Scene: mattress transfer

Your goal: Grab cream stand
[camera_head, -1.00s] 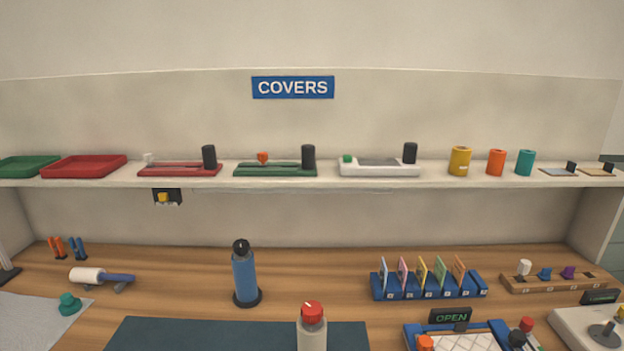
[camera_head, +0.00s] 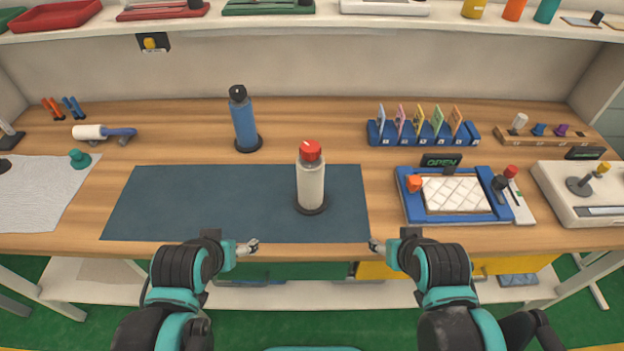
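A cream bottle (camera_head: 311,182) with a red cap stands upright on a dark round base (camera_head: 311,207). It is on the right part of a dark blue-grey mat (camera_head: 190,202). My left gripper (camera_head: 250,247) is at the table's front edge, to the left of the cream bottle and nearer to me. My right gripper (camera_head: 376,247) is at the same edge, to the right of the bottle. Neither touches the bottle. Both look empty, but their fingers are too small in the view to tell whether they are open or shut.
A blue bottle (camera_head: 244,125) on a dark base stands behind the mat. A blue tray with a white quilted pad (camera_head: 455,195) lies right of the mat. A card rack (camera_head: 422,135) stands behind it. A lint roller (camera_head: 103,133) lies at left. The mat's left part is clear.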

